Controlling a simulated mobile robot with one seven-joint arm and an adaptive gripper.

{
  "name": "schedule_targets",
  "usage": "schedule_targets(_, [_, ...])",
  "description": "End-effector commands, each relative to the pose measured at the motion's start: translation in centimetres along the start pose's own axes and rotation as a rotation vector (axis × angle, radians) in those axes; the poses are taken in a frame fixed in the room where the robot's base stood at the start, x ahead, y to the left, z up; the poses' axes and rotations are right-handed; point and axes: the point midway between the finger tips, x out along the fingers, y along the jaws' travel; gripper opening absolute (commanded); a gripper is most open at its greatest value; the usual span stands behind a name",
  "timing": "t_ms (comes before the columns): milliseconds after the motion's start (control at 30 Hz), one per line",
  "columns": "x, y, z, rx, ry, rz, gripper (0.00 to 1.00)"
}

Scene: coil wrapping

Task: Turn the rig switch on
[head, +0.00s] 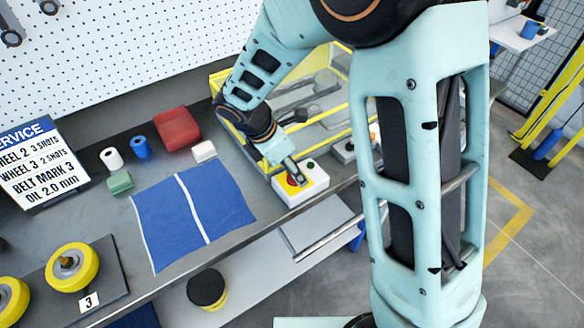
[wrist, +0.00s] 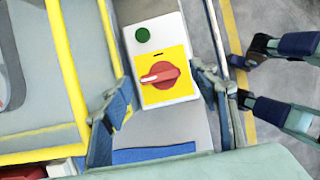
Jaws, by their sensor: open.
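The rig switch (wrist: 168,75) is a white box with a yellow plate, a red rotary knob (wrist: 160,76) and a green round button or lamp (wrist: 142,35). The knob's white-marked end points left in the wrist view. In the head view the switch box (head: 312,190) sits near the bench's front edge, partly covered by my gripper (head: 292,179). In the wrist view my gripper (wrist: 163,97) is open and empty, one finger to the left of the box and one by its right side. The knob lies between and beyond the fingertips; I see no contact with it.
A yellow-framed clear case (head: 222,78) with grey parts stands behind the switch. Another small box (head: 343,152) sits to its right, partly hidden. A blue mat (head: 228,205), red block (head: 177,129) and small white block (head: 204,151) lie to the left.

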Motion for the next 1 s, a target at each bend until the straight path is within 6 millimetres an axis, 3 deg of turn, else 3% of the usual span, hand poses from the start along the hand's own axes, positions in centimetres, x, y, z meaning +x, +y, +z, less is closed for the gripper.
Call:
schedule_targets(400, [1.06, -0.03, -0.03, 0.0, 0.001, 0.0, 0.55])
schedule_targets(800, [1.03, -0.03, -0.02, 0.001, 0.001, 0.0, 0.13])
schedule_targets(1000, [1.03, -0.01, -0.02, 0.013, 0.0, -0.006, 0.13])
